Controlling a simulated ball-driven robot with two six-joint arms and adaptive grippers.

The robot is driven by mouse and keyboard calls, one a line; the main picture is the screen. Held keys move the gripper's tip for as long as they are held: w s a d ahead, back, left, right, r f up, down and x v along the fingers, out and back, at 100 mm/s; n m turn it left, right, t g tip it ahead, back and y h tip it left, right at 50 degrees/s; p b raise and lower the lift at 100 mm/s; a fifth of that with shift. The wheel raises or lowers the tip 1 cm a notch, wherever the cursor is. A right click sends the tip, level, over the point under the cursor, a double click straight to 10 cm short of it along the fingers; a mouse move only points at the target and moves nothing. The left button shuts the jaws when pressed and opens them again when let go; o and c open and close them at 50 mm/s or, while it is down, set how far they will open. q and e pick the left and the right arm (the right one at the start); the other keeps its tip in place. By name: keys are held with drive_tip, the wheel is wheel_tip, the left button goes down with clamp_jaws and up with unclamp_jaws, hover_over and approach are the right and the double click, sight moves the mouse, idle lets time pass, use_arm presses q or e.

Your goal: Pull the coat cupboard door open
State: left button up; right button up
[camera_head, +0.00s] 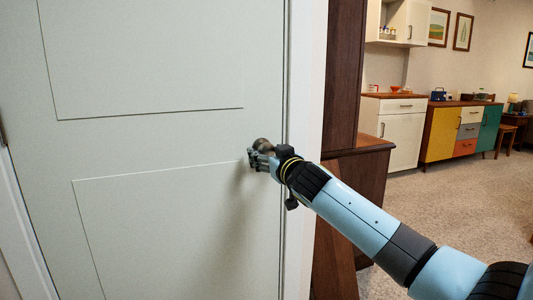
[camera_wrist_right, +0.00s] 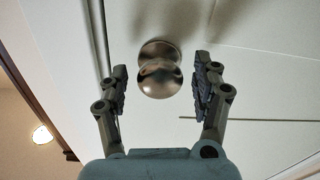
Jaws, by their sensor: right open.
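The coat cupboard door (camera_head: 150,140) is pale grey-green with two panels and fills the left of the head view. It looks shut in its white frame (camera_head: 308,100). Its round metal knob (camera_head: 263,144) is near the right edge, partly hidden by my right gripper (camera_head: 260,160). In the right wrist view the knob (camera_wrist_right: 159,72) lies between the two open fingers of my right gripper (camera_wrist_right: 160,92). A gap shows on each side of the knob, so the fingers do not appear to touch it. My left gripper is out of view.
A dark brown wooden unit (camera_head: 345,80) stands just right of the door frame. Farther back are a white cabinet (camera_head: 400,135) and a sideboard (camera_head: 442,135) with coloured fronts. Open carpet (camera_head: 470,205) lies at the right.

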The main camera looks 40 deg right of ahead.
drive_tip(key=shift+w+d, duration=0.1)
drive_tip(key=shift+w, duration=0.45)
clamp_jaws()
